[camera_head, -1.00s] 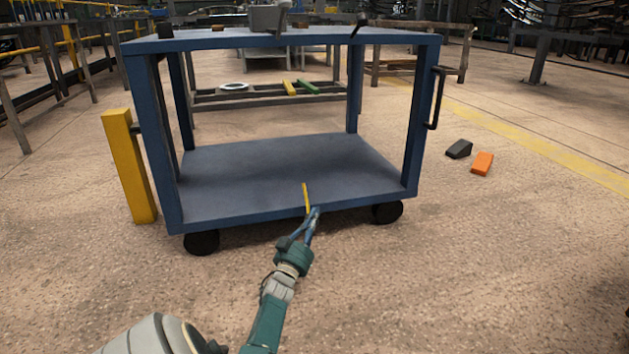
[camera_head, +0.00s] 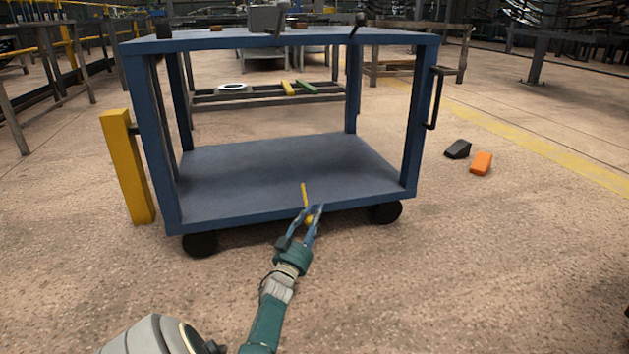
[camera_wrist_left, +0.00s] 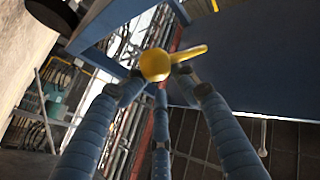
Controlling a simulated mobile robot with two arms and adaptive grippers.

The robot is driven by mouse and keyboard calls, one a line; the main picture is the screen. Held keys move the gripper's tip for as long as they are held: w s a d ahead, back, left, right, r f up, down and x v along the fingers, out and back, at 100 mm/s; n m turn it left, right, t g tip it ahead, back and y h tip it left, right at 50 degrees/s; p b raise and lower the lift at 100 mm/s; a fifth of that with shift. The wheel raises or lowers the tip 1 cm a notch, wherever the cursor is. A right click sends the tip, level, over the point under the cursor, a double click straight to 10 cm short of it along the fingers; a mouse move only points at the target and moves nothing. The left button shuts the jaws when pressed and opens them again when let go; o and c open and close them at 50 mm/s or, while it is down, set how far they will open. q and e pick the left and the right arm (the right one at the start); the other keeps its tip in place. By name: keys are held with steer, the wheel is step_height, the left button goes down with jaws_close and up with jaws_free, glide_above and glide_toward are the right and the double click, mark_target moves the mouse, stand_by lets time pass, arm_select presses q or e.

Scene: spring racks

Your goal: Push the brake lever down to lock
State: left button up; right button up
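The brake lever is a thin yellow bar (camera_head: 304,193) at the front lower edge of the blue cart (camera_head: 250,213). It stands up against the shelf, with a round yellow knob (camera_head: 310,219) at its near end. In the left wrist view the knob (camera_wrist_left: 155,65) faces the camera and the bar runs right from it. My left gripper (camera_head: 306,211) is open, its blue fingers spread around the knob. Whether a finger touches it I cannot tell. My right gripper is not in view.
A yellow post (camera_head: 127,168) stands at the cart's left side. A black wedge (camera_head: 457,149) and an orange wedge (camera_head: 481,163) lie on the floor to the right. A black handle (camera_head: 435,97) is on the cart's right post. The floor in front is clear.

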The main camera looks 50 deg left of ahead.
arm_select(q)
steer(key=shift+s+a+f+g+y, duration=0.15)
steer(key=shift+s+a+f, duration=0.1)
steer(key=shift+f, duration=0.25)
steer(key=shift+s+a+f+g+y, duration=0.15)
steer(key=shift+s+a+f, duration=0.1)
steer(key=shift+f, duration=0.2)
step_height(320, 180, up, 12)
steer(key=w, duration=0.1)
steer(key=shift+d, duration=0.45)
